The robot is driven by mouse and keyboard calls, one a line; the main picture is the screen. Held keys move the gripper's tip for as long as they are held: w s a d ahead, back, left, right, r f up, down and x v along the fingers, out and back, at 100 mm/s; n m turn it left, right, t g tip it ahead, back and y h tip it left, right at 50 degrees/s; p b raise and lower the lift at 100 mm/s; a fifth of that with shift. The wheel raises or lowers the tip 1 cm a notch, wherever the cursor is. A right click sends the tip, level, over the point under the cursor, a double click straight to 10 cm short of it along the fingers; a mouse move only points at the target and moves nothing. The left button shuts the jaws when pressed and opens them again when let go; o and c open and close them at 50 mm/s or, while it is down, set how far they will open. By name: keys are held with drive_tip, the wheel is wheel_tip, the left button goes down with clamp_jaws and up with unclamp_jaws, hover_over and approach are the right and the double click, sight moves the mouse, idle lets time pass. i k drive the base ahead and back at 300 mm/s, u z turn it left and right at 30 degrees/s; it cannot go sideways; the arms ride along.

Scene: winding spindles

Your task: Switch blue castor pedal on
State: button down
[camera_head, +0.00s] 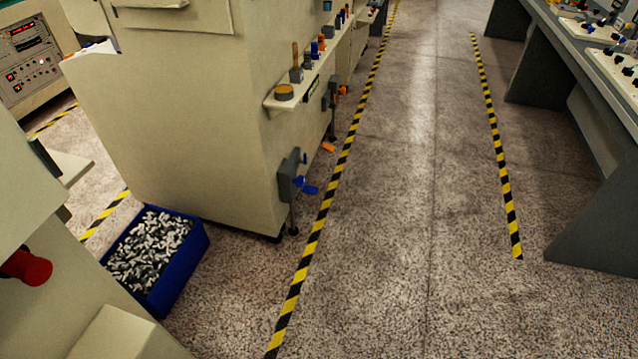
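A blue pedal (307,188) sticks out low on the side of the cream machine (200,110), near the floor. It is joined to a dark grey box (288,176) on the machine's side. Whether the pedal is on or off I cannot tell. An orange pedal (328,147) shows farther back along the same side. My gripper is not in view.
A blue crate (182,268) full of small metal-looking parts stands on the floor at the lower left. Yellow-black floor tape (313,240) runs beside the machines. The aisle (410,220) is clear. Grey desks (600,225) stand at the right.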

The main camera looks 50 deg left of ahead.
sight(307, 189)
drive_tip(key=i, duration=1.2)
drive_tip(key=u, duration=4.65)
drive_tip(key=i, duration=0.15)
drive_tip(key=z, duration=3.15)
drive_tip(key=k, duration=0.15)
drive_tip(key=u, duration=1.05)
drive_tip(key=i, duration=0.25)
drive_tip(key=u, duration=0.15)
